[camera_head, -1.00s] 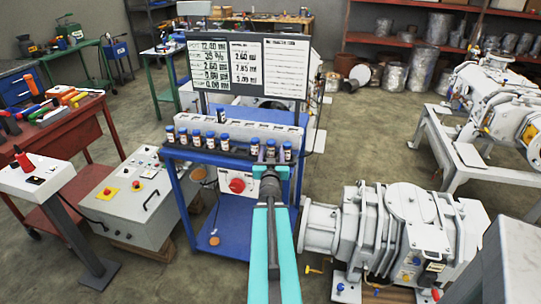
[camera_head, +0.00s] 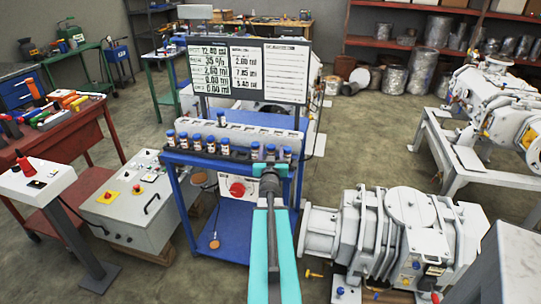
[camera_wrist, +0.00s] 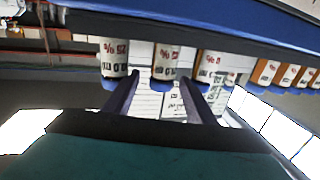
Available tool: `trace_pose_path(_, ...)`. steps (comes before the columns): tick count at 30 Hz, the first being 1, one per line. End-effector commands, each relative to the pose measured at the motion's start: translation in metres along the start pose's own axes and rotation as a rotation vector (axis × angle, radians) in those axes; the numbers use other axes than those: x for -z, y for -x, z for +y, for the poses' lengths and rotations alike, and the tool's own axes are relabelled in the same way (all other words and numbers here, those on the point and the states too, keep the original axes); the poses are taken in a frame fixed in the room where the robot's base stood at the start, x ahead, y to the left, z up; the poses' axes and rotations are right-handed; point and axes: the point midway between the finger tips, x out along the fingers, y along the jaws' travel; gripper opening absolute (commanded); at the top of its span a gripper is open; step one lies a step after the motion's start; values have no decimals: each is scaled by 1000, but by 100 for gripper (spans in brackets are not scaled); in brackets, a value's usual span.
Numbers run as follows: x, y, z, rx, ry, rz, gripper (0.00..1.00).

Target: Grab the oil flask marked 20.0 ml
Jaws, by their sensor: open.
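Several small flasks with blue caps and white labels stand in a row along the front of the blue cart, such as the left-end flask (camera_head: 170,139). A group of three stands at the right end, by my gripper (camera_head: 269,164). In the wrist view the row appears upside down. There my gripper (camera_wrist: 160,95) is open, with one finger on each side of the middle flask (camera_wrist: 165,64). It holds nothing visibly gripped. Other flasks (camera_wrist: 114,58) and (camera_wrist: 210,65) flank it. The labels carry red and black print, too small and inverted to read which says 20.0 ml.
The blue cart (camera_head: 228,258) carries the rack and a display board (camera_head: 216,72) with printed values. A grey pump (camera_head: 400,235) stands close on the right. A control box (camera_head: 125,205) is on the left. Open floor lies behind the cart.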

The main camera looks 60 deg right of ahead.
Motion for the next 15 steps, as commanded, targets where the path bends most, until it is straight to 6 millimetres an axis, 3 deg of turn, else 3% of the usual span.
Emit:
trace_pose_path(6,0,-15,0,-1,0,-2,51)
trace_pose_path(15,-1,-17,1,-2,0,-2,51)
